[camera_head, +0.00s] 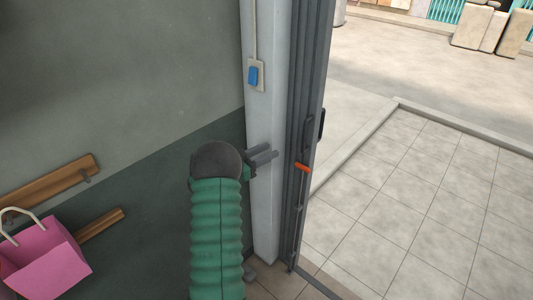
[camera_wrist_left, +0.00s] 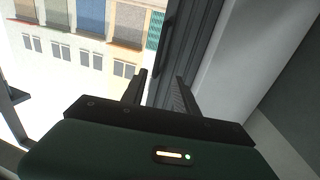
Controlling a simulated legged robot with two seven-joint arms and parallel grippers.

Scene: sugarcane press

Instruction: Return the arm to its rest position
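My left arm, in a green ribbed sleeve, rises from the bottom middle of the head view. My left gripper (camera_head: 264,156) is at its end, in front of the pale door post and left of the folded grey shutter gate. In the left wrist view the two dark fingers of my left gripper (camera_wrist_left: 156,92) stand apart, with nothing between them but the gate's dark edge and the bright outdoors behind. I cannot tell from these views whether a finger touches the post or the gate. My right gripper is not in view.
The folded gate (camera_head: 309,120) carries a dark handle and an orange lever (camera_head: 302,168). A blue switch (camera_head: 253,75) is on the post (camera_head: 263,210). A pink bag (camera_head: 48,262) hangs by wooden rails at left. The tiled floor (camera_head: 430,200) outside is clear.

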